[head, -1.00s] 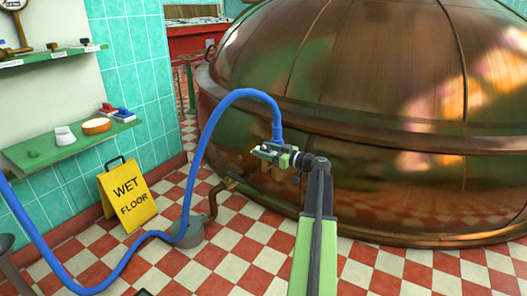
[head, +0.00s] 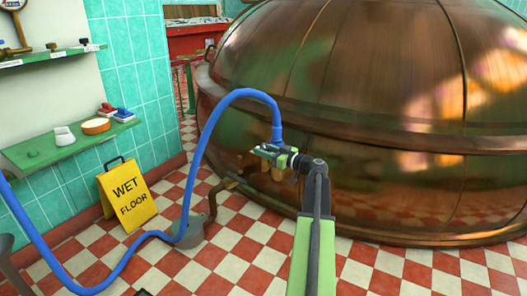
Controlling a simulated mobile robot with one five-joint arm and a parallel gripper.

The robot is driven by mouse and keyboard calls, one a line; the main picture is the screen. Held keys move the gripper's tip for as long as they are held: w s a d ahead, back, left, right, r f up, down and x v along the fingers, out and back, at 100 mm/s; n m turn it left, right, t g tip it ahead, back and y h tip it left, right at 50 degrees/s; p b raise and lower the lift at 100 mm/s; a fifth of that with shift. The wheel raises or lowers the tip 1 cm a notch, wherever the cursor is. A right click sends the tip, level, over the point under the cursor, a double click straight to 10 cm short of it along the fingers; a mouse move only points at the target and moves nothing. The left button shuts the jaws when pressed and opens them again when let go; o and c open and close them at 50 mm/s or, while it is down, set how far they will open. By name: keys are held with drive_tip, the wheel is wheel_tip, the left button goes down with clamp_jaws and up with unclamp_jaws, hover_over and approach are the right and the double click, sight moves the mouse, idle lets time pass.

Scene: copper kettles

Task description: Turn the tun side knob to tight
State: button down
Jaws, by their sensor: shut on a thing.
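The large copper tun (head: 370,185) fills the right half of the head view. My gripper (head: 264,152) is at the tun's left flank, just below its rim band. The jaws are shut on a small part there, which I take to be the side knob. The jaws and wrist hide most of it, so its turn position cannot be read. The blue hose (head: 244,95) comes down to a fitting right behind my gripper.
The blue hose loops over the checkered floor (head: 205,255) on the left. A brown pipe (head: 213,200) runs down to a grey floor base. A yellow wet floor sign (head: 127,194) stands by the tiled wall. Green shelves (head: 65,145) hold small items.

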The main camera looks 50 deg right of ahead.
drive_tip(key=m+h, duration=0.2)
drive_tip(key=h, duration=0.1)
drive_tip(key=m+h, duration=0.2)
drive_tip(key=h, duration=0.1)
drive_tip(key=shift+a, duration=0.2)
drive_tip(key=m+g+h, duration=0.1)
drive_tip(key=h, duration=0.1)
drive_tip(key=m+g+h, duration=0.1)
drive_tip(key=m+h, duration=0.1)
drive_tip(key=shift+d+h, duration=0.15)
drive_tip(key=shift+h, duration=0.15)
drive_tip(key=shift+d+m+g+h, duration=0.2)
drive_tip(key=shift+m+g+h, duration=0.7)
drive_tip(key=shift+h, duration=0.4)
drive_tip(key=shift+s, duration=0.1)
drive_tip(key=c, duration=0.9)
unclamp_jaws()
drive_tip(key=shift+c, duration=0.2)
